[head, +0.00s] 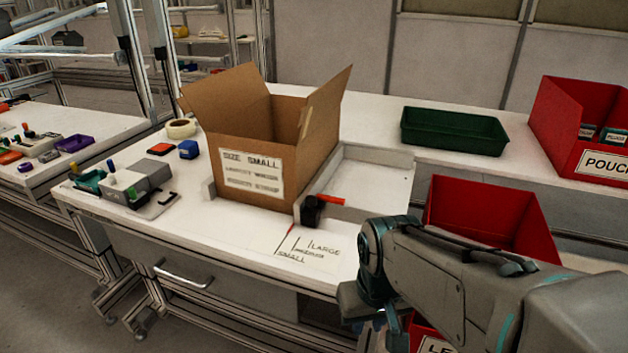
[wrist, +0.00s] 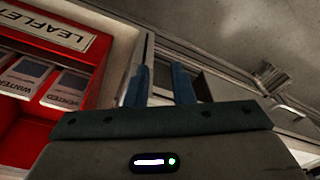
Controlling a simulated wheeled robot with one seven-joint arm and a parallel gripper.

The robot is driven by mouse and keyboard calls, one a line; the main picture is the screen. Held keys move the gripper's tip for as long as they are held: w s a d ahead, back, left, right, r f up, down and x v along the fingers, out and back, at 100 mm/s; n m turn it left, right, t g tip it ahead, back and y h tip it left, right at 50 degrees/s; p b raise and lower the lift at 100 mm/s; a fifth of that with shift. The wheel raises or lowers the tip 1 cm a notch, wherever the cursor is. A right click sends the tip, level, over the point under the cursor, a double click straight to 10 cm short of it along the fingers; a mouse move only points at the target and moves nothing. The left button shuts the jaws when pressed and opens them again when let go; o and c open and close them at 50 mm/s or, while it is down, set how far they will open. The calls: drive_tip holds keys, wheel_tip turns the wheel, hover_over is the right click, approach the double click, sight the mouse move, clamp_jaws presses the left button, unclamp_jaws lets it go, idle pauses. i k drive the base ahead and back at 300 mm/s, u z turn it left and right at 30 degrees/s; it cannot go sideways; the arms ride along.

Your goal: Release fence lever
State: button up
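The fence lever (head: 330,199) is a red handle on a black clamp (head: 312,211), at the front right corner of the open cardboard box marked SIZE SMALL (head: 250,183). The handle points to the right. A pale fence (head: 372,178) runs beside and behind the box. My gripper (wrist: 160,78) points down in front of the table's front edge, to the right of and nearer than the lever, well apart from it. In the wrist view its two blue fingers are apart with nothing between them. The lever is outside the wrist view.
Size lines marked LARGE and SMALL (head: 305,250) lie on the tabletop before the lever. A red bin (head: 490,215) is behind my arm; a red leaflet bin (wrist: 50,85) is beside my gripper. A green tray (head: 453,130) and a red pouch bin (head: 590,130) stand farther back.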

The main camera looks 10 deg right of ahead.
sight(324, 198)
drive_tip(key=k, duration=1.25)
drive_tip(key=z, duration=0.65)
drive_tip(key=i, duration=0.9)
drive_tip(key=u, duration=0.7)
drive_tip(key=i, duration=0.65)
drive_tip(key=u, duration=0.05)
